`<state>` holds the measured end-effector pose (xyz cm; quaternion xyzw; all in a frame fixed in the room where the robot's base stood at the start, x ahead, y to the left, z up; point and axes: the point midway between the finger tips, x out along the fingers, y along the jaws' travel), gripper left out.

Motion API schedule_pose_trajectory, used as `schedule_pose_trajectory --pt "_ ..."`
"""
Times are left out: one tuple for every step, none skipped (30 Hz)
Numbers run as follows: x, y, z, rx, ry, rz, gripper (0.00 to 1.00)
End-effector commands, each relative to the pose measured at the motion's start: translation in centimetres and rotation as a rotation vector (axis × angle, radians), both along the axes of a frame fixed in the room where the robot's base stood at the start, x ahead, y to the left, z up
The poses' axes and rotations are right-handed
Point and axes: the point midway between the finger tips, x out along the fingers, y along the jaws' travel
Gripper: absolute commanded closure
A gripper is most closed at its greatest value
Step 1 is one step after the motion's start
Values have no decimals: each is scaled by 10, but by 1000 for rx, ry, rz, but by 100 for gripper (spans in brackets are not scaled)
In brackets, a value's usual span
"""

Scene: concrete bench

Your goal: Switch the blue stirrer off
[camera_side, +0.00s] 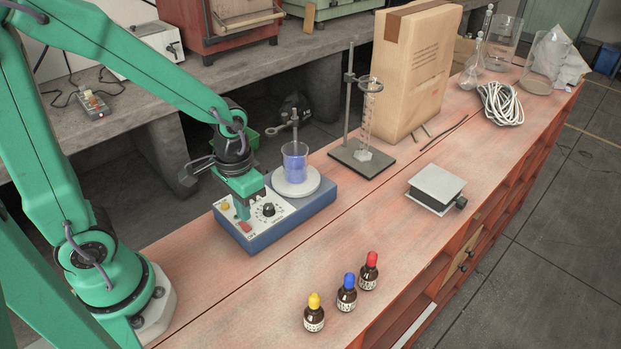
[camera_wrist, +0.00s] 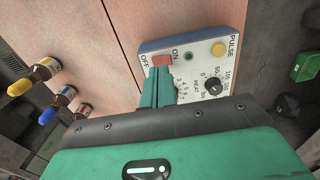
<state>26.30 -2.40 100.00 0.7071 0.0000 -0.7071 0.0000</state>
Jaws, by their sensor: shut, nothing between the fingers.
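The blue stirrer (camera_side: 318,204) stands on the red bench, with a beaker of blue liquid (camera_side: 294,163) on its round white plate. In the wrist view its white panel (camera_wrist: 205,75) carries a red switch (camera_wrist: 162,61) between the labels OFF and ON, a round yellow button, a black knob and a small dark green lamp. My gripper (camera_side: 243,215) is shut and empty, pointing down over the panel. In the wrist view its fingertips (camera_wrist: 160,72) are right beside the red switch; I cannot tell whether they touch it. Which way the switch is tipped is unclear.
A stand with a glass cylinder (camera_side: 369,120) is behind the stirrer. A small lifting platform (camera_side: 437,185) sits to its right. Three dropper bottles (camera_side: 346,294) with yellow, blue and red caps stand near the front edge. The bench between them and the stirrer is clear.

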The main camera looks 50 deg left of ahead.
Motion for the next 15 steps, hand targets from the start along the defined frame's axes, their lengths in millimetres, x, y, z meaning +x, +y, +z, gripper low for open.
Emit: schedule_pose_trajectory --pt "1 0 3 0 -3 0 100" --pt "1 0 5 0 -2 0 100" --pt "1 0 7 0 -2 0 100" --pt "1 0 9 0 -2 0 100" --pt "1 0 11 0 -3 0 100" --pt "1 0 13 0 -2 0 100" --pt "0 0 14 0 -2 0 100" --pt "0 0 16 0 -1 0 100" --pt "0 0 18 0 -2 0 100" --pt "0 0 20 0 -3 0 100" --pt "0 0 22 0 -3 0 100" --pt "0 0 24 0 -2 0 100" --pt "1 0 26 0 -2 0 100" --pt "1 0 27 0 -3 0 100" --pt "1 0 30 0 -2 0 100"
